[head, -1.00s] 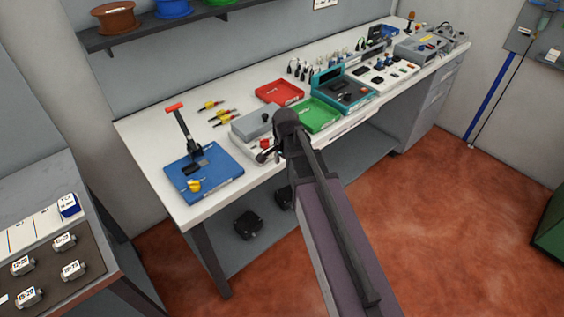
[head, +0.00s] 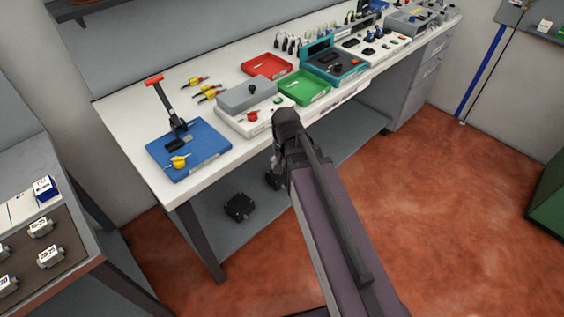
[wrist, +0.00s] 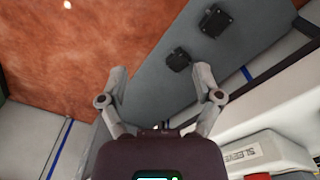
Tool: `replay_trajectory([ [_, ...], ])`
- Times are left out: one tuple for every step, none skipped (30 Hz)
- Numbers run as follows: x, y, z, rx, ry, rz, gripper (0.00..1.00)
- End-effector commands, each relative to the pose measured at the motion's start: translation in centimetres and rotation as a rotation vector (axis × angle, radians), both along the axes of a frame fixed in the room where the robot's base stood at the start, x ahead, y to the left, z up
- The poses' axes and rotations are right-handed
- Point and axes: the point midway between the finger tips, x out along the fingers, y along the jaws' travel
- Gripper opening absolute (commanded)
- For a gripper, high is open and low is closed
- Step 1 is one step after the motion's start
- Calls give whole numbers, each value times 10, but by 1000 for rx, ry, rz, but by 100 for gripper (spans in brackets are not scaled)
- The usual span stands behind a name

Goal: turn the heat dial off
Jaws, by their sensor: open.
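A grey box-shaped unit on a white base (head: 236,121) sits at the front of the bench. A black knob (head: 252,88) is on its grey box, and a red knob (head: 252,117) and a small green part are on the base front. I cannot tell which is the heat dial. In the wrist view a white face lettered "SLEEVE" (wrist: 253,152) shows at lower right, with a red part (wrist: 294,176) cut by the edge. My gripper (wrist: 161,72) is open and empty, off the bench's front edge, above the lower shelf. In the head view my arm mostly hides it.
A blue tool base (head: 215,147) with a red-handled lever stands left of the unit. Green (head: 304,88) and red (head: 266,65) trays lie right and behind. Dark boxes (head: 239,207) sit on the lower shelf. The floor in front (head: 430,200) is clear.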

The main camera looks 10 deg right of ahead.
Motion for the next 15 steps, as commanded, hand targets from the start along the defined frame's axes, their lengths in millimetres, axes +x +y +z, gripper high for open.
replay_trajectory([
  [-5,-1,-7,0,0,29,83],
  [-7,-1,-10,0,0,48,83],
  [-10,-2,-12,0,0,73,83],
  [-11,-2,-14,0,0,93,83],
  [-13,-3,-16,0,0,112,83],
  [-16,-4,-19,0,0,138,83],
  [-18,-4,-21,0,0,157,83],
  [-20,-5,-23,0,0,177,83],
  [-22,-5,-26,0,0,201,83],
  [-24,-6,-28,0,0,219,83],
  [-26,-6,-30,0,0,237,83],
  [-28,-7,-32,0,0,260,83],
  [-29,-7,-34,0,0,275,83],
  [-31,-7,-35,0,0,291,83],
  [-32,-8,-37,0,0,308,83],
])
